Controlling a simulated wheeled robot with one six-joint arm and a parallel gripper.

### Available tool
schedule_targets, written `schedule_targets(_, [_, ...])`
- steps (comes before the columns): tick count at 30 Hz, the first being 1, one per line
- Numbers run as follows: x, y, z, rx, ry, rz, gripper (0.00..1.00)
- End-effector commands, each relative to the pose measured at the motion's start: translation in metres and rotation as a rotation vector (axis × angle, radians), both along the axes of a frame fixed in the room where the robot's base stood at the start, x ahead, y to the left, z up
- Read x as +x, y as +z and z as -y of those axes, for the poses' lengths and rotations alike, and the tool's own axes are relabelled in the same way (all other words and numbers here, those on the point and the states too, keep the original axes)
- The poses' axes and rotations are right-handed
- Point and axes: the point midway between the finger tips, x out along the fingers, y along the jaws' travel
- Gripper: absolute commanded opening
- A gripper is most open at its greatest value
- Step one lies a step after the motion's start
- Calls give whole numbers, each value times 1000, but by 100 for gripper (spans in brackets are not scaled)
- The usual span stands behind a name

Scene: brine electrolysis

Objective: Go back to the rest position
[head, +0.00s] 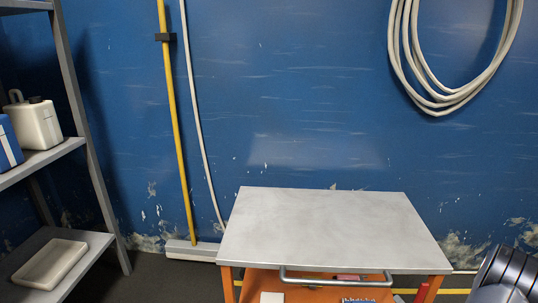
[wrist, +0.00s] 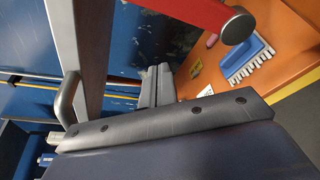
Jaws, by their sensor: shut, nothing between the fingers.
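My gripper (wrist: 158,72) shows in the wrist view as two grey fingers side by side, shut with nothing between them. Its dark body fills the lower part of that view. The fingers point toward the blue wall, and I see no object touching them. The orange lower shelf (wrist: 285,22) of a cart lies to the right of the fingers. In the head view my fingers are not seen; a dark, rounded part of my arm shows at the lower right corner, beside the cart.
The cart's bare grey top (head: 325,230) stands mid-front in the head view, with a metal handle (head: 335,281). A grey rack (head: 75,145) holds containers at left. Hose (head: 405,60) hangs on the wall.

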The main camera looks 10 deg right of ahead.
Motion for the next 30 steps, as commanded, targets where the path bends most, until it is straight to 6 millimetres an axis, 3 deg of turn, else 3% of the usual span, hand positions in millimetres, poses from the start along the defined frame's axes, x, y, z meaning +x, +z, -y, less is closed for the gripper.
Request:
schedule_targets(21, [9,-41,-21,-503,11,-134,0])
schedule_targets(30, [10,-52,-24,-553,10,-148,0])
